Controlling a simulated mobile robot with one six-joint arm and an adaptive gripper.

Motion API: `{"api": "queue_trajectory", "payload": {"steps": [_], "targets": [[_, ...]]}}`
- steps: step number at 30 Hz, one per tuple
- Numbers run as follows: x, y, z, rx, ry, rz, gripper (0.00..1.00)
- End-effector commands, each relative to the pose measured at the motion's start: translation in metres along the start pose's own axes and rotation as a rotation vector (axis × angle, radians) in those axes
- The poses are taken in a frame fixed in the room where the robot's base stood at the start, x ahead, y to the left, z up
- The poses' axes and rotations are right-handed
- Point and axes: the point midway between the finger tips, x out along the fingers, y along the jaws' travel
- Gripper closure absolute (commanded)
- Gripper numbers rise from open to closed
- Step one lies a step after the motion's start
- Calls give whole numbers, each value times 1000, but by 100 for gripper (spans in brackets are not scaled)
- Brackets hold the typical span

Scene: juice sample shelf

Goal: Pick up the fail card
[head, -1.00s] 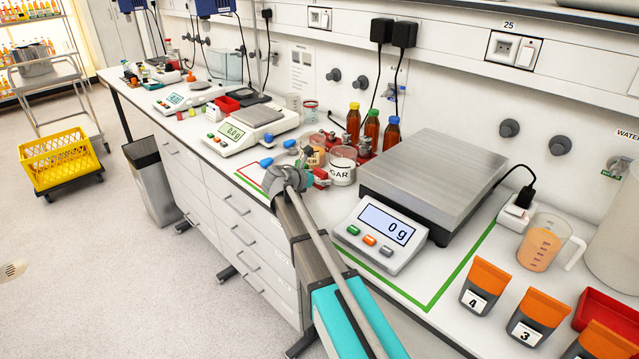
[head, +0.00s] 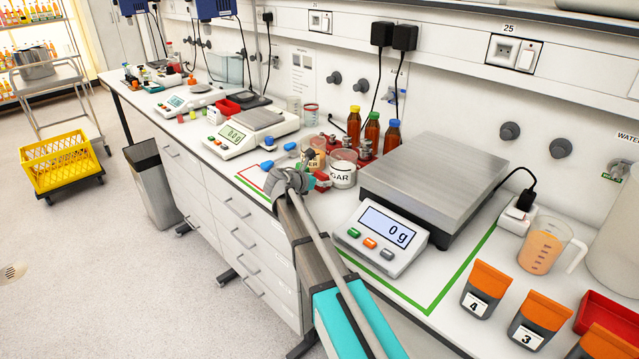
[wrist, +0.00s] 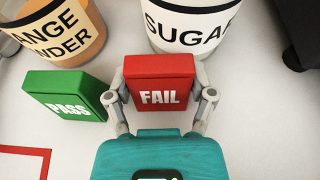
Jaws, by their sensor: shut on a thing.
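The fail card (wrist: 160,78) is a red block with white FAIL lettering, standing in the middle of the wrist view. My gripper (wrist: 161,97) has one finger on each side of it and is shut on it. In the head view my gripper is largely hidden behind my own arm, and a red bit of the fail card (head: 321,187) shows beside it. The card appears to be at bench level; I cannot tell whether it touches the surface.
The green pass card (wrist: 66,96) stands just left of the fail card. The sugar jar (wrist: 190,22) and the orange powder jar (wrist: 62,28) stand close behind. A large scale (head: 383,237) reading 0 g is to the right.

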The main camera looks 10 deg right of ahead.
Motion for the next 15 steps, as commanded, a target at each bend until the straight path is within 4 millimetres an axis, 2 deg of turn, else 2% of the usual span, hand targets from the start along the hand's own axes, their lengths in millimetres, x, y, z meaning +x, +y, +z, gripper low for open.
{"api": "queue_trajectory", "payload": {"steps": [15], "targets": [[-1, 0, 5, 1, 0, -1, 70]]}}
